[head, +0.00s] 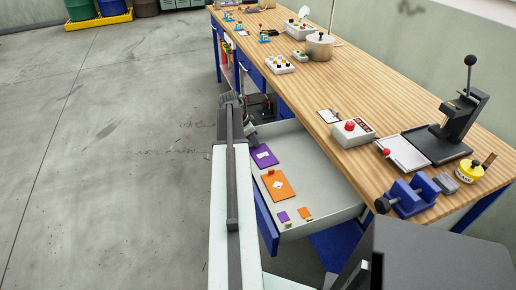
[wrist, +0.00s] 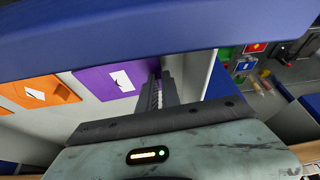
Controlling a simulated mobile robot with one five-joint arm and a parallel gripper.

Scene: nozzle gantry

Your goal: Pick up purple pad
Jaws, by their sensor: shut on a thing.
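The purple pad (head: 266,163) has a white label and is at the far end of an open drawer (head: 320,177), beyond an orange pad (head: 284,187). My gripper (head: 250,134) is at the pad's far edge in the head view, partly hidden by my arm. In the wrist view the fingers of my gripper (wrist: 157,82) are close together at the right edge of the purple pad (wrist: 96,76), shut on it. The fingertip contact is small and partly hidden. I cannot tell whether the pad is lifted off the drawer floor.
The blue drawer front (wrist: 150,28) crosses the top of the wrist view. A small purple piece (head: 284,216) and a small orange piece (head: 305,213) lie at the drawer's near end. The wooden bench (head: 340,90) stands to the right; open floor (head: 110,150) is left.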

